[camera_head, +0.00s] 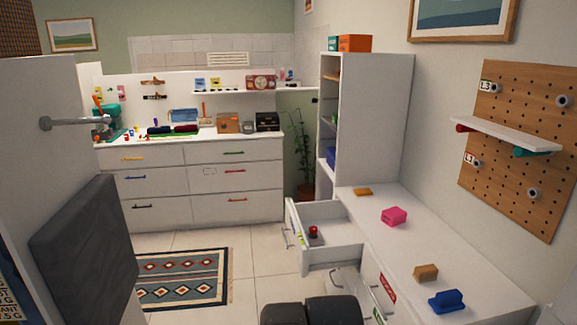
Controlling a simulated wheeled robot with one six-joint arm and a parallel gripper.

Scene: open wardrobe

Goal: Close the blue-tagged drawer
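A white drawer (325,246) stands pulled open from the left side of the long low white cabinet, right of the picture's middle. A small blue patch, which may be its tag, shows near its front, but it is too small to be sure. Its bar handle (286,239) is on the outer front at the left. A small red-topped object (313,232) sits inside the drawer. Two dark rounded blocks at the bottom edge look like part of my arm. My gripper's fingers are not seen, and nothing of mine visibly touches the drawer.
A red tag (388,288) marks another front on the low cabinet. Its top (430,232) holds a pink block (394,216), an orange block (426,273) and a blue object (446,300). Tiled floor (263,262) left of the drawer is open, with a patterned rug (184,277).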

